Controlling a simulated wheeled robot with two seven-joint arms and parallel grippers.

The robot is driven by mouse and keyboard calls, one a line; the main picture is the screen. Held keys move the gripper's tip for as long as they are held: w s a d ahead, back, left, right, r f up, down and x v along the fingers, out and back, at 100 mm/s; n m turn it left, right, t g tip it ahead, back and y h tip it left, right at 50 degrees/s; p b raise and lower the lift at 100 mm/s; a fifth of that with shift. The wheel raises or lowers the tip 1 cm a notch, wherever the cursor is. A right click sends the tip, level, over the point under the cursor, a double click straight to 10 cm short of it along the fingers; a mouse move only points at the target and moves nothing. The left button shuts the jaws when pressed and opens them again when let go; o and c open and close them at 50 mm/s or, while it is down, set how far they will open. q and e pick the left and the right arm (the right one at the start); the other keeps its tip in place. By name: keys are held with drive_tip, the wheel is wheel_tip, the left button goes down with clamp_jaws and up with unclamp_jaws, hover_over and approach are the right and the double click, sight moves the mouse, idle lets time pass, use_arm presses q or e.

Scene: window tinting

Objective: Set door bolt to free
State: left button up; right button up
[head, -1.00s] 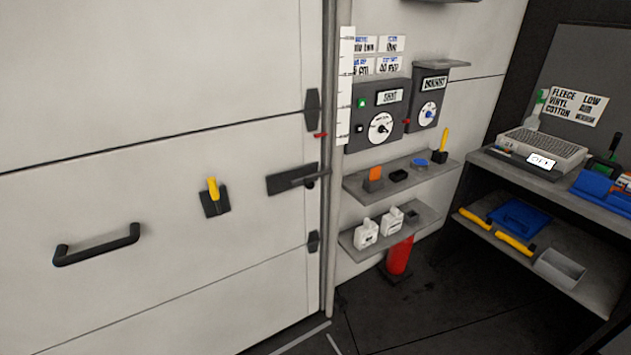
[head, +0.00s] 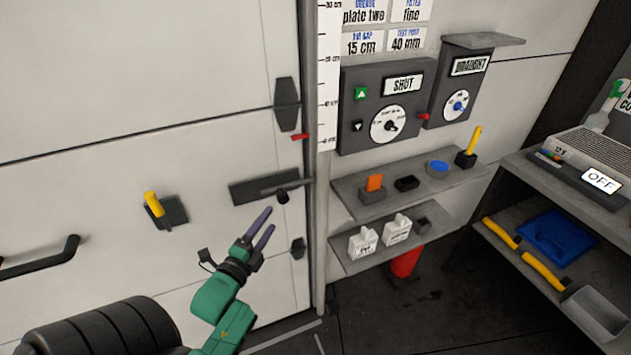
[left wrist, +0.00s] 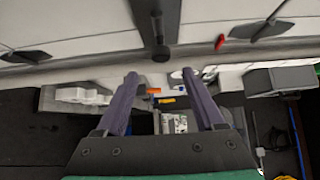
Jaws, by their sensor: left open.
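The door bolt (head: 264,187) is a dark bar on a dark plate at the right edge of the pale door (head: 130,90). Its bar reaches across the door's edge toward the frame post. A small dark knob (head: 283,196) hangs from the bar. My left gripper (head: 270,218) is open and empty, just below and left of the knob. In the left wrist view, a dark knob and stem (left wrist: 160,50) show just beyond and between the open fingertips (left wrist: 160,75), apparently not touching. My right gripper is not in view.
A red tab (head: 300,137) sits above the bolt, near a black hinge-like plate (head: 287,103). A yellow-handled tool (head: 154,205) and a black door handle (head: 40,262) are on the door. Shelves (head: 415,190) with small items stand right of the post.

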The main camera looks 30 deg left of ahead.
sight(280, 199)
use_arm(q)
drive_tip(key=w, duration=0.1)
drive_tip(key=w+a+p, duration=0.1)
drive_tip(key=w, duration=0.1)
drive_tip(key=w+r, duration=0.1)
drive_tip(key=shift+w+a, duration=0.2)
drive_tip(key=shift+w, duration=0.05)
drive_tip(key=w, duration=0.2)
drive_tip(key=w+a+p, duration=0.1)
drive_tip(key=w, duration=0.5)
drive_tip(key=shift+a+f, duration=0.15)
drive_tip(key=shift+f, duration=0.2)
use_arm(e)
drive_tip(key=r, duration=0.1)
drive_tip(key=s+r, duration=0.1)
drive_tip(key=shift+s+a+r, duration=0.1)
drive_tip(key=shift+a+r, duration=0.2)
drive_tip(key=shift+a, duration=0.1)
use_arm(q)
drive_tip(key=shift+c, duration=0.6)
clamp_jaws()
drive_tip(key=shift+f, duration=0.1)
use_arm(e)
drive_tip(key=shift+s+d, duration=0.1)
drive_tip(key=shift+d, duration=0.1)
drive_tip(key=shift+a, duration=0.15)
